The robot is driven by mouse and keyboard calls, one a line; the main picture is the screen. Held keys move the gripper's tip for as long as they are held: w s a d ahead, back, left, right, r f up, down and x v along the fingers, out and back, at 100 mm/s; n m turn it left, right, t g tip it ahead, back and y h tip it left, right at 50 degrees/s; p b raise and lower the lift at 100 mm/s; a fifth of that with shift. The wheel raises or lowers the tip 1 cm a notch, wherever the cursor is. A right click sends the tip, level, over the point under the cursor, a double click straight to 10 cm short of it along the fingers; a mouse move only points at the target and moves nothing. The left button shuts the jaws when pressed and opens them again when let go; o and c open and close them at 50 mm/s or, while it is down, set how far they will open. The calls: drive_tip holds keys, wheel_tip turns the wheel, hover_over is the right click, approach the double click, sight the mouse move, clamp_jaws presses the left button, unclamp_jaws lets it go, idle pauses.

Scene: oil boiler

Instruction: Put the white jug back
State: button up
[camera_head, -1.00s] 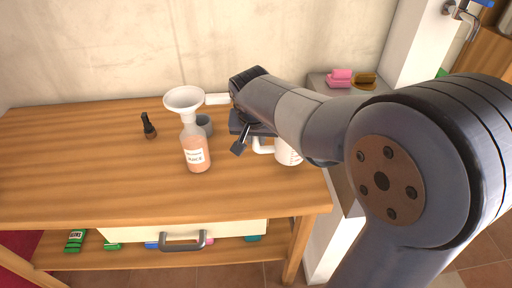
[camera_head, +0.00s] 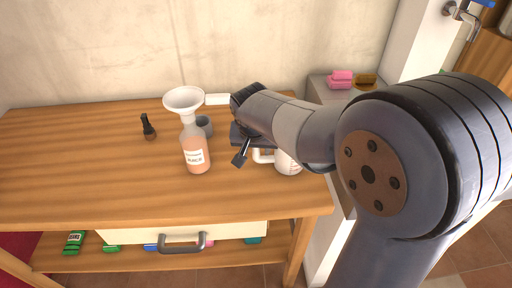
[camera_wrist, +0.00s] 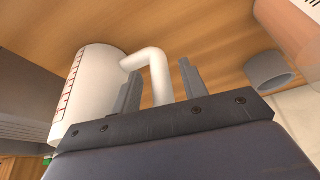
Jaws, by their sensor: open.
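The white jug (camera_head: 288,162) stands upright on the wooden table near its right end, partly hidden behind my arm in the head view. In the wrist view the jug (camera_wrist: 88,88) shows red measuring marks on its side, and its handle (camera_wrist: 158,75) points toward the grey cup. My gripper (camera_wrist: 160,85) is open, with one finger on each side of the handle. I cannot tell whether either finger touches it. In the head view my gripper (camera_head: 243,150) is low over the table, at the jug's left.
A labelled bottle (camera_head: 196,158) with a white funnel (camera_head: 184,99) in its neck stands left of my gripper. A grey cup (camera_head: 204,125) is behind it, and a small dark bottle (camera_head: 149,128) is further left. Pink sponges (camera_head: 340,79) lie beyond the table's right end. The table's left is clear.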

drive_tip(key=shift+r, duration=0.1)
drive_tip(key=shift+s+r, duration=0.1)
drive_tip(key=shift+r, duration=0.25)
drive_tip(key=p+v, duration=0.2)
drive_tip(key=v, duration=0.9)
drive_tip(key=shift+r, duration=0.2)
